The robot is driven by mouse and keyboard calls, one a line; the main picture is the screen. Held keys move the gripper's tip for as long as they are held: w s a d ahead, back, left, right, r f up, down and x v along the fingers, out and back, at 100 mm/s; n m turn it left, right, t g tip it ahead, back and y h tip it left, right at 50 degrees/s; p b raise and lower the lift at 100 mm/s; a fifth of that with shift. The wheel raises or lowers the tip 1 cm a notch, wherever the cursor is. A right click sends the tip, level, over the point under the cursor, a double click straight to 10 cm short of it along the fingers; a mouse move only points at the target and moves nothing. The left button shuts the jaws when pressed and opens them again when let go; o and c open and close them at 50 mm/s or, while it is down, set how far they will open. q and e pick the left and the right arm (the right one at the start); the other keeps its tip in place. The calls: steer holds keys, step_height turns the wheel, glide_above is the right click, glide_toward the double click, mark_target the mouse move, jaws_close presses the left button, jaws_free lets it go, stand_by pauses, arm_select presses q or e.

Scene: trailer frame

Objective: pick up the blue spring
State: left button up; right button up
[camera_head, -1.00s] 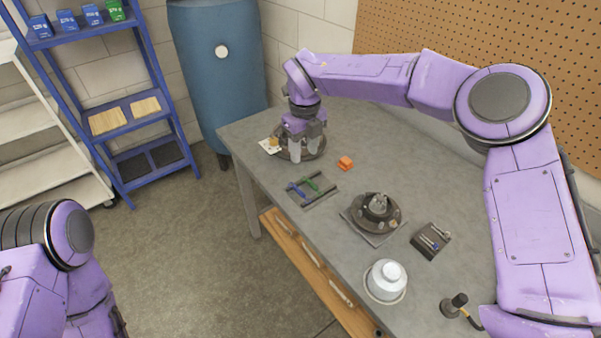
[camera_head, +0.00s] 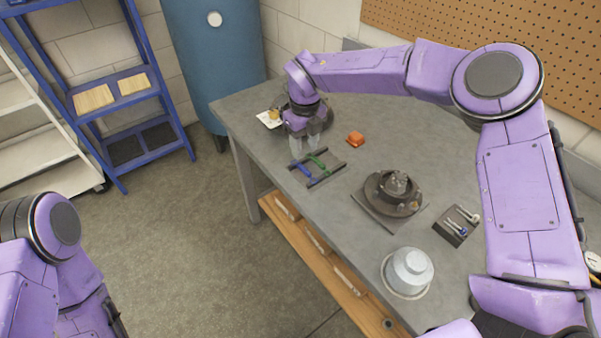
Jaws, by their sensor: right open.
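The blue spring (camera_head: 301,170) lies at the left part of a small dark rack (camera_head: 327,178) on the table, beside a green spring (camera_head: 318,162). My right gripper (camera_head: 304,146) is pointed down, open and empty, just behind the blue spring in the picture. Its fingertips appear apart from the spring, but their exact height above it is hard to tell. My left gripper is out of view; only part of my left arm shows at lower left.
A round dark piece and a white card (camera_head: 269,119) lie behind the gripper.

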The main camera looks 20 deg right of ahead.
mark_target(304, 169)
steer(key=shift+f, duration=0.55)
steer(key=f, duration=0.1)
steer(key=f+p, duration=0.1)
steer(key=f, duration=0.1)
steer(key=f+p, duration=0.1)
steer(key=f, duration=0.1)
steer(key=shift+s, duration=0.4)
steer(key=shift+a+f, duration=0.1)
steer(key=shift+f, duration=0.4)
jaws_close()
